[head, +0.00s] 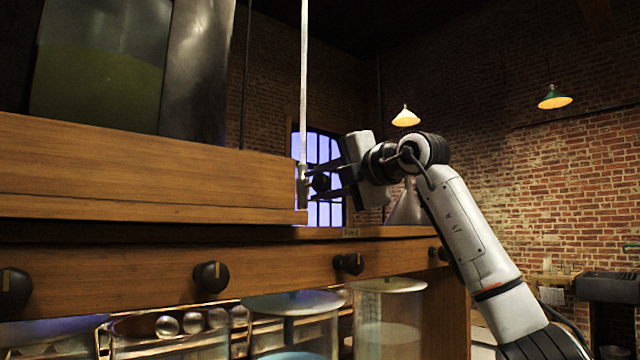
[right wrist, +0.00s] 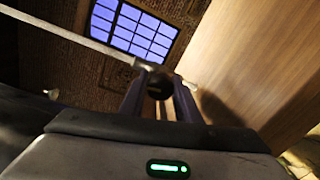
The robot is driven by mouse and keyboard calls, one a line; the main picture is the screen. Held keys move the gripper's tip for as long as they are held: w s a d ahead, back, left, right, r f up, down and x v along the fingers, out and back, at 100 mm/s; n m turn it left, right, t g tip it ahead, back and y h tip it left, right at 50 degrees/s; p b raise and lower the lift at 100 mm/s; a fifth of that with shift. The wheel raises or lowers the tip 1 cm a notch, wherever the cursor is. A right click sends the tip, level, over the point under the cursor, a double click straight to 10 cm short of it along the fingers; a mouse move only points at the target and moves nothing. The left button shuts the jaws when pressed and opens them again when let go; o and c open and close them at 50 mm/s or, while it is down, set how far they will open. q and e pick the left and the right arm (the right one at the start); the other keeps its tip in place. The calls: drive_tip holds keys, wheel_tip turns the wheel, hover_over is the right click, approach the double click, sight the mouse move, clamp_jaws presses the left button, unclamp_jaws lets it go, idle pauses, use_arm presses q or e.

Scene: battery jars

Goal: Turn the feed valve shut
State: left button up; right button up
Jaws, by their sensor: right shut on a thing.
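A thin pale pipe (head: 304,80) runs down in front of the wooden cabinet's right end and meets a small metal valve body (head: 303,187). A dark round valve knob (head: 321,183) sticks out to the right of it. My right gripper (head: 322,184) comes in from the right, with its fingers shut around the knob. In the right wrist view the knob (right wrist: 160,86) sits between the two dark fingers, and the pipe (right wrist: 70,38) runs off to the upper left. The knob's turn angle cannot be told. My left gripper is not in view.
The wooden cabinet (head: 140,165) stands close left of the gripper, with a glass tank (head: 100,70) on top. A lower beam (head: 120,275) carries several dark knobs above glass jars (head: 388,310). Open room lies to the right, with brick walls behind.

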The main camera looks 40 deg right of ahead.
drive_tip(key=shift+m, duration=0.6)
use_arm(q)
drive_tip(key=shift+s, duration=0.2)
use_arm(e)
drive_tip(key=shift+m, duration=0.3)
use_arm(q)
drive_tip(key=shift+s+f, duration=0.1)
use_arm(e)
drive_tip(key=o, duration=1)
drive_tip(key=shift+o, duration=0.2)
use_arm(q)
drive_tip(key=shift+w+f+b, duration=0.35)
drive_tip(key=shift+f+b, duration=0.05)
drive_tip(key=shift+b, duration=0.5)
use_arm(e)
drive_tip(key=s, duration=1)
drive_tip(key=shift+s+d+r, duration=0.2)
drive_tip(key=shift+d+r, duration=0.2)
drive_tip(key=shift+d, duration=0.05)
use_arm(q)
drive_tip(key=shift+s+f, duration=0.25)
